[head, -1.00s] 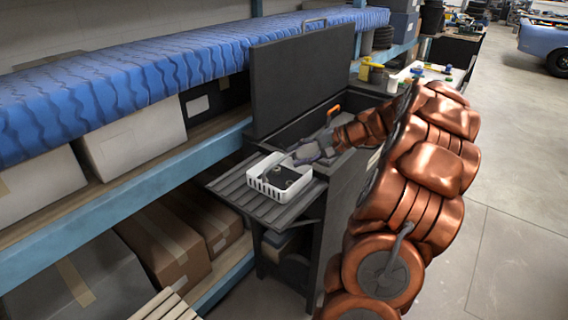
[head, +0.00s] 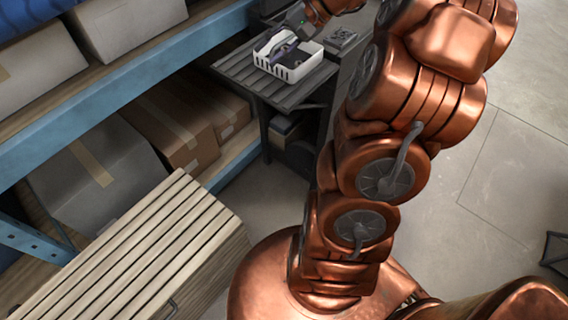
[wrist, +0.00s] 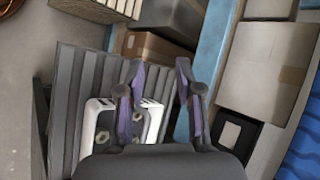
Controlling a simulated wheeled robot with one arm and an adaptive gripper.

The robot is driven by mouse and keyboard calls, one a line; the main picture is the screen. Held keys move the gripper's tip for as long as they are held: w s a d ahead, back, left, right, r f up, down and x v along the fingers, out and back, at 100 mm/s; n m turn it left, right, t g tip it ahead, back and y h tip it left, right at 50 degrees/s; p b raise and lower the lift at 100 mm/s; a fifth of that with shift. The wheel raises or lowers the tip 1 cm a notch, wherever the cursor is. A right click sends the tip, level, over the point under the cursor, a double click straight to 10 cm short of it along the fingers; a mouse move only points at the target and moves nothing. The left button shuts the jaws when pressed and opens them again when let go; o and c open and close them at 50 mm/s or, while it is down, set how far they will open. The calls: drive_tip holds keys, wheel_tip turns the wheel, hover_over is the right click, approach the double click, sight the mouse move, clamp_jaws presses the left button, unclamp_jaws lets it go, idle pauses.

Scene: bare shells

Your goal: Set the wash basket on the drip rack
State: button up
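The wash basket (head: 296,73) is a white, slotted, open box with dark parts inside. It sits level on the dark slatted shelf, which looks like the drip rack (head: 236,66). In the wrist view the basket (wrist: 153,124) rests on the same slats (wrist: 72,88). My gripper (head: 281,43) is over the basket in the head view. In the wrist view my gripper (wrist: 157,72) has its two purple-padded fingers wide apart. One finger overlaps the basket; the other is beyond its right wall. I cannot tell whether either touches it. The arm hides part of the basket's far side.
A blue-framed shelf (head: 150,68) with cardboard boxes (head: 180,125) runs along the left. A pale slatted wooden crate (head: 150,250) stands in the front left. Open concrete floor (head: 510,160) lies to the right.

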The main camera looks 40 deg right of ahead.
drive_tip(key=s+a+f+n+g+h, duration=0.1)
drive_tip(key=s+a+n+g, duration=0.1)
drive_tip(key=s+a, duration=0.45)
drive_tip(key=s+a+f+n+g+h, duration=0.1)
drive_tip(key=s+a+n+g, duration=0.25)
drive_tip(key=a, duration=0.65)
drive_tip(key=s+f+n+h, duration=0.2)
drive_tip(key=s+h, duration=0.1)
drive_tip(key=s, duration=0.5)
drive_tip(key=s+f+n+g+h, duration=0.1)
drive_tip(key=s+f+n+h, duration=0.1)
drive_tip(key=s, duration=0.7)
drive_tip(key=shift+a+f+h, duration=0.35)
drive_tip(key=shift+h, duration=0.15)
drive_tip(key=shift+s, duration=0.1)
